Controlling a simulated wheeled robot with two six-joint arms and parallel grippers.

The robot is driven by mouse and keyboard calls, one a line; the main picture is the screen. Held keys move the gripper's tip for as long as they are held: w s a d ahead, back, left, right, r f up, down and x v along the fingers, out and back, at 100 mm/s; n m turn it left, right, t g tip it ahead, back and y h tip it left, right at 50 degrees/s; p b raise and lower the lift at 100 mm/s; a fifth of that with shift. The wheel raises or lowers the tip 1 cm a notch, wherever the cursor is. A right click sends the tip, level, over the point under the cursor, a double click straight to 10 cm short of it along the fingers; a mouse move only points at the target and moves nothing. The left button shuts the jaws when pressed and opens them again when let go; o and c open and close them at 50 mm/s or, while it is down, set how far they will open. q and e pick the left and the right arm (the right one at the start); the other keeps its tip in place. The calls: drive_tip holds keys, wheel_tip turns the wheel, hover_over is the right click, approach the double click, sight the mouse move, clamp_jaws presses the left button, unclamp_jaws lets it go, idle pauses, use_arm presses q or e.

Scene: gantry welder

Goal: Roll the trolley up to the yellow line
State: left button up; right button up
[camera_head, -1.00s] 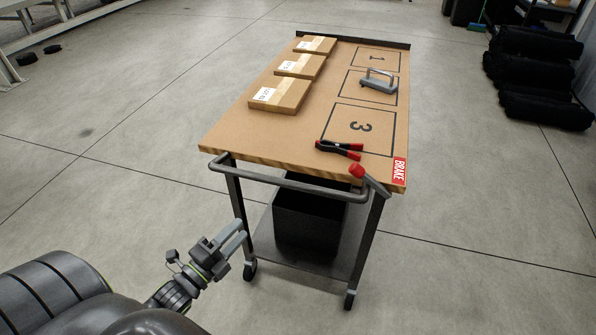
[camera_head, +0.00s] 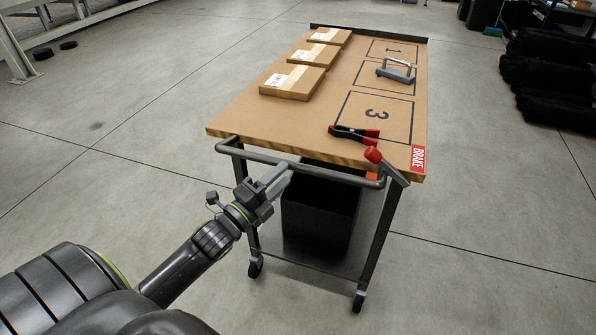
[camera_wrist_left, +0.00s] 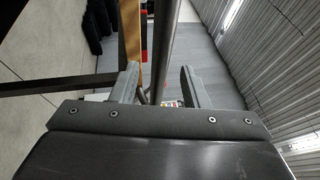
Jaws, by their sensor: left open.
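The trolley has a brown top (camera_head: 335,90), dark legs and castors, and a grey push handle (camera_head: 310,169) along its near end. A brake lever with a red knob (camera_head: 372,155) sits at the near right corner by a red BRAKE label (camera_head: 418,158). My left gripper (camera_head: 280,180) is open just beside and below the handle's left part. In the left wrist view, the handle (camera_wrist_left: 166,45) runs up the picture, lined up with the gap between the open fingers (camera_wrist_left: 160,85). I cannot tell whether it lies fully between them. No yellow line shows. My right gripper is out of view.
Three cardboard boxes (camera_head: 292,82), a red-and-black clamp (camera_head: 354,134) and a grey handled block (camera_head: 396,70) lie on the top. A black bin (camera_head: 318,215) stands on the lower shelf. Dark rolls (camera_head: 555,80) lie at right.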

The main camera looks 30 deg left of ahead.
sight(290, 169)
use_arm(q)
drive_tip(key=b+x, duration=0.4)
drive_tip(key=x, duration=0.1)
drive_tip(key=shift+w, duration=0.2)
drive_tip(key=shift+w+d+r+b, duration=0.15)
drive_tip(key=shift+w+b, duration=0.25)
drive_tip(key=shift+w, duration=0.1)
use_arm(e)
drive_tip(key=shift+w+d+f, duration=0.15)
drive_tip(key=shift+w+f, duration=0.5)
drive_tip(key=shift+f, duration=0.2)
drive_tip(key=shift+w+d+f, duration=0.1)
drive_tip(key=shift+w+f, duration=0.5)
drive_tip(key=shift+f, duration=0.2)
use_arm(q)
clamp_jaws()
